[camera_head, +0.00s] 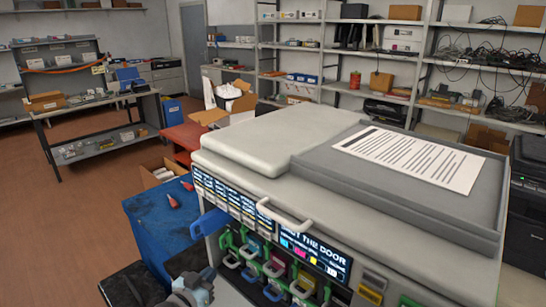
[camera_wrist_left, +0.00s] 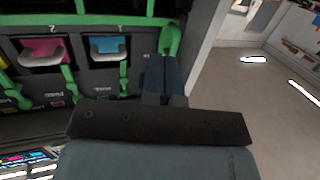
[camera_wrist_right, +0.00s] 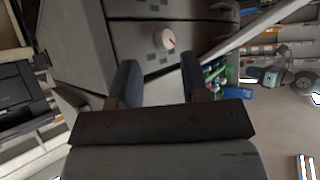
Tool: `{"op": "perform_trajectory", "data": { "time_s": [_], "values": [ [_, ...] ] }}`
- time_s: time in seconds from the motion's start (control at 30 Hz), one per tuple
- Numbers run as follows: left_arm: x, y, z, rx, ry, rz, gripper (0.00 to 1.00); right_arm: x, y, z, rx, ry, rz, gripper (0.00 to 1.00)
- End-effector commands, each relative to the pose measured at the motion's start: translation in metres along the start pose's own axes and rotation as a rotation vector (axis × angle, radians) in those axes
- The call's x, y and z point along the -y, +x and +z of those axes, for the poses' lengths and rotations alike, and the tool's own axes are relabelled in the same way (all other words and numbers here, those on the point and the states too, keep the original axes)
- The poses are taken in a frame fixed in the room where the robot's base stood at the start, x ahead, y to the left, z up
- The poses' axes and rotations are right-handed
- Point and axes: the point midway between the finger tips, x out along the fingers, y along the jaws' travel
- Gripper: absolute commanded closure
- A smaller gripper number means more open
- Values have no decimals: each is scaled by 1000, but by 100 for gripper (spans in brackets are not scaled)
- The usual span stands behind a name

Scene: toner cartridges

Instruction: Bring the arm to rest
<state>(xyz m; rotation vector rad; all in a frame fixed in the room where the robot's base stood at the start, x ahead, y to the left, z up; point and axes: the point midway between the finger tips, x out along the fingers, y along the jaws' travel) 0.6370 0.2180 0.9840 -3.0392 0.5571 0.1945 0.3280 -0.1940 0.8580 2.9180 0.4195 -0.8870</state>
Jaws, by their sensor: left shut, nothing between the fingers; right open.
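The printer (camera_head: 250,140) stands in front of me with its front cartridge bay exposed. Several toner cartridges with grey handles sit in the bay beside green latches. The left wrist view shows a magenta cartridge (camera_wrist_left: 45,50) and a cyan cartridge (camera_wrist_left: 107,47). My left gripper (camera_wrist_left: 165,65) is shut and empty, beside the cyan cartridge and in front of a green latch (camera_wrist_left: 170,38); I cannot tell if it touches. In the head view its wrist part (camera_head: 195,290) shows at the bottom. My right gripper (camera_wrist_right: 160,75) is open and empty, facing grey drawer-like panels (camera_wrist_right: 150,40); the head view does not show it.
A blue stand (camera_head: 155,225) with small red items is left of the printer. A printed sheet (camera_head: 410,158) lies on the printer's lid. A workbench (camera_head: 100,105) and shelves stand farther back. Open floor (camera_head: 60,220) lies at the left.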

Motion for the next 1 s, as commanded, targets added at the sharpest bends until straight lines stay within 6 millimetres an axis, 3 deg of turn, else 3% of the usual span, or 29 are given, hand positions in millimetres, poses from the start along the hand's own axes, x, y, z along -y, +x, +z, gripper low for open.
{"op": "perform_trajectory", "data": {
  "time_s": [0.1,0.3,0.5,0.6,0.73,1.0],
  "values": [
    [-34,-42,38,76,-29,-2,100,0,-4,-7,-4,-1,1,57],
    [-85,-134,93,228,-58,-27,100,-2,-10,-17,-12,-1,6,57],
    [-119,-219,123,369,-72,-57,100,-4,-13,-22,-12,-1,10,57],
    [-127,-246,130,416,-71,-67,100,-4,-14,-22,-10,-1,10,57],
    [-132,-264,134,447,-69,-74,100,-3,-14,-20,-4,0,10,57],
    [-132,-266,135,452,-67,-74,100,-3,-14,-18,-1,1,10,57]
  ]
}}
